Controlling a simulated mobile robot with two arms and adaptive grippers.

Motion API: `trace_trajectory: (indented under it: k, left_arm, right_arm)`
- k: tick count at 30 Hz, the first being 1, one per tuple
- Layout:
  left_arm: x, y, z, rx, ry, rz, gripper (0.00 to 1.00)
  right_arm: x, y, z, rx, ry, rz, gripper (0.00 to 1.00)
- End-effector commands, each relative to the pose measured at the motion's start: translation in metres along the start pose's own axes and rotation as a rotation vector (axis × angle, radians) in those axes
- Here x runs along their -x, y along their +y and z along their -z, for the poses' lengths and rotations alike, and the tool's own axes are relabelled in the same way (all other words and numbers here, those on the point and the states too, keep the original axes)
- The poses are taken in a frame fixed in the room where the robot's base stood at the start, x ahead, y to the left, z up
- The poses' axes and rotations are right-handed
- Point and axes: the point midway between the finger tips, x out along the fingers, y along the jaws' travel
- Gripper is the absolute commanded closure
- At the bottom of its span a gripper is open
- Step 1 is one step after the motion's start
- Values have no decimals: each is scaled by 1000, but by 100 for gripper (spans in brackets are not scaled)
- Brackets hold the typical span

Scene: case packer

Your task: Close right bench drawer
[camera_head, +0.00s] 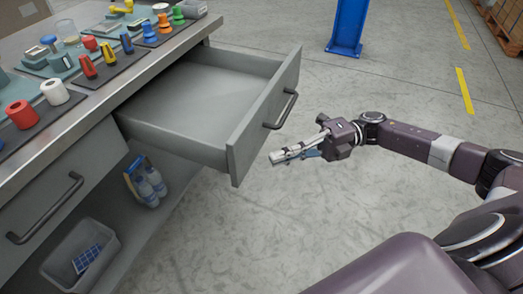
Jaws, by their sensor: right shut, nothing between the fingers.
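The right bench drawer (246,124) is pulled far out from the grey bench and looks empty inside. Its front panel carries a dark bar handle (281,109). My right gripper (274,157) is shut and empty. In the picture it lies just right of the drawer front's lower part, below the handle, with its fingertips pointing left. A gap of floor shows between the fingertips and the panel. My left gripper is out of view.
The bench top (120,80) carries several coloured tools and tape rolls. A closed left drawer (62,190) has its own handle. Bottles (149,184) and a grey bin (66,254) sit on the lower shelf. A blue post (347,27) stands behind.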

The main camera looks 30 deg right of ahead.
Motion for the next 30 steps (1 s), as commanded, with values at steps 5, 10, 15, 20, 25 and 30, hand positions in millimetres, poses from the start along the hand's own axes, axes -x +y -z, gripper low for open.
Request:
trace_trajectory:
  k: [5,10,15,20,25,30]
  left_arm:
    - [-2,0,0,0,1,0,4]
    - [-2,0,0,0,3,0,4]
    - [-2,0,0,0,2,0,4]
    - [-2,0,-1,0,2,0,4]
    - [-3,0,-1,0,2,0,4]
    - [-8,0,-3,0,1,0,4]
  right_arm:
    - [-24,0,-15,4,1,-2,100]
    - [-35,0,-26,1,0,-1,100]
    - [-37,0,-28,-1,0,1,100]
    - [-37,0,-28,-1,0,1,100]
    - [-38,-1,-29,0,0,0,100]
    - [-48,-2,-40,2,1,-3,100]
